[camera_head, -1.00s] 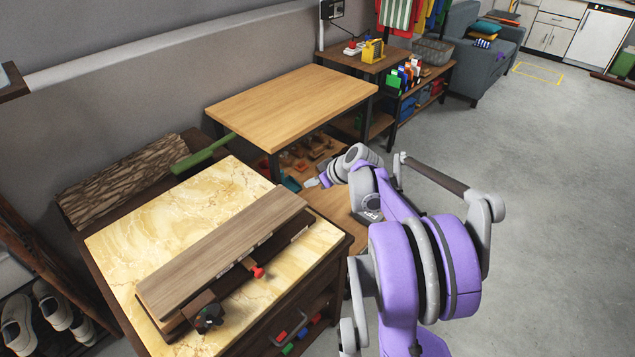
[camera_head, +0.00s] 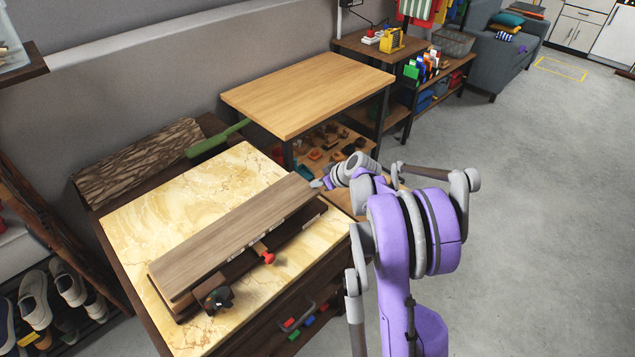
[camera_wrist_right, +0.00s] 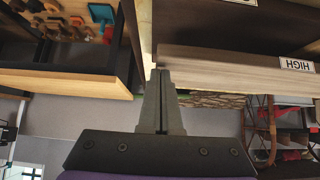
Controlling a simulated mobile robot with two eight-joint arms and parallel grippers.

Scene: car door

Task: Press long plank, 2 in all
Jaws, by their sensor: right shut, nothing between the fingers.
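A long grey-brown plank (camera_head: 235,235) lies raised and slanted on a darker wooden base (camera_head: 300,222) on the marble-topped cabinet. A red knob (camera_head: 268,258) and a black knob (camera_head: 219,298) sit along its near side. My right gripper (camera_head: 316,184) is at the plank's far right end, shut and empty. In the right wrist view, its shut fingertips (camera_wrist_right: 160,72) are close beside the end of the plank (camera_wrist_right: 225,70); I cannot tell if they touch. A HIGH label (camera_wrist_right: 297,65) shows there upside down. My left gripper is out of view.
The marble top (camera_head: 180,205) is clear behind the plank. A green-handled tool (camera_head: 215,140) and a bark-textured block (camera_head: 140,160) lie at its back. A wooden table (camera_head: 305,90) stands behind. Open floor lies to the right.

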